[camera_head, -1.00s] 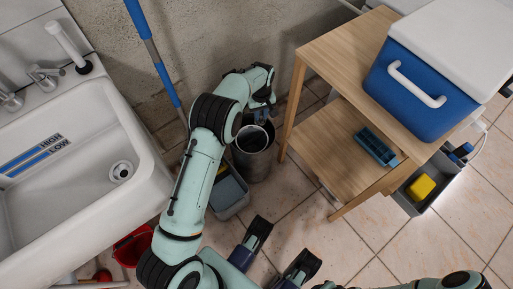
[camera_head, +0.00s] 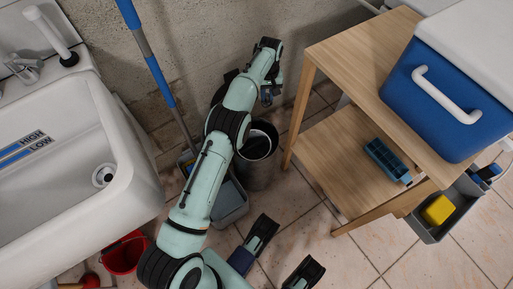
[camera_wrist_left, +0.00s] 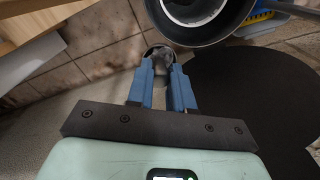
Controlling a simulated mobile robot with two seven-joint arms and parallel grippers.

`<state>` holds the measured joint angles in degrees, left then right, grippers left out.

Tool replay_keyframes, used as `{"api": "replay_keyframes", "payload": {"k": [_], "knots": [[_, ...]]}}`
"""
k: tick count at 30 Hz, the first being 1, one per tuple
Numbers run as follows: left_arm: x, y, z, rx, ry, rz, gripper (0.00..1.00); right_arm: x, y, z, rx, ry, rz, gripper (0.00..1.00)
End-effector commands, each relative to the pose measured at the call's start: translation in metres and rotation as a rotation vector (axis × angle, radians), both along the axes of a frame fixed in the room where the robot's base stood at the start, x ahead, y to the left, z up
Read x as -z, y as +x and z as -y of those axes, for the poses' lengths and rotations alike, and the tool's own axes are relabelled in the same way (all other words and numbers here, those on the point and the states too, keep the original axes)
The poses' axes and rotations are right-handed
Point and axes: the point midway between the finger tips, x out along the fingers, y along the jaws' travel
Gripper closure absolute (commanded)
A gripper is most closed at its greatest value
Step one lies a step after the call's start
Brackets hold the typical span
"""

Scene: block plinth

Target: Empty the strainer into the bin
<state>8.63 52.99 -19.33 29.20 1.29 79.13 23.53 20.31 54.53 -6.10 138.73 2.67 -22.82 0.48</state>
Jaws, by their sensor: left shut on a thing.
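The bin (camera_head: 256,172) is a dark grey open cylinder on the floor by the wall; its round mouth also shows at the top of the wrist view (camera_wrist_left: 205,38). My left gripper (camera_head: 267,98) is beyond and above the bin in the head view, partly hidden by its own arm. In the wrist view its blue fingers (camera_wrist_left: 162,72) are shut on a small grey round-rimmed thing, seemingly the strainer (camera_wrist_left: 158,52), beside the bin's mouth. What the strainer holds I cannot tell. My right gripper (camera_head: 287,250) is low in the head view, its fingers apart and empty.
A wooden shelf stand (camera_head: 340,65) with a blue cooler (camera_head: 425,100) stands right of the bin. A white sink (camera_head: 135,190) is at left. A blue-handled mop (camera_head: 150,65) leans on the wall behind a grey bucket (camera_head: 232,203). A red bucket (camera_head: 124,255) stands under the sink.

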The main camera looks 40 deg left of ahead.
Motion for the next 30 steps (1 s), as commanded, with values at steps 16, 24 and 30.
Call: {"api": "replay_keyframes", "payload": {"k": [16, 24, 30], "knots": [[-0.003, -0.010, 0.004, 0.000, 0.026, 0.068, 1.00, 0.000, 0.000, 0.000, 0.000, 0.000, 0.000, 0.57], [-0.003, -0.015, 0.006, 0.000, 0.038, 0.104, 1.00, -0.001, 0.002, 0.000, -0.001, -0.001, 0.006, 0.57], [-0.003, -0.019, 0.007, 0.000, 0.048, 0.128, 1.00, -0.002, 0.004, 0.000, -0.002, -0.001, 0.015, 0.57]]}}
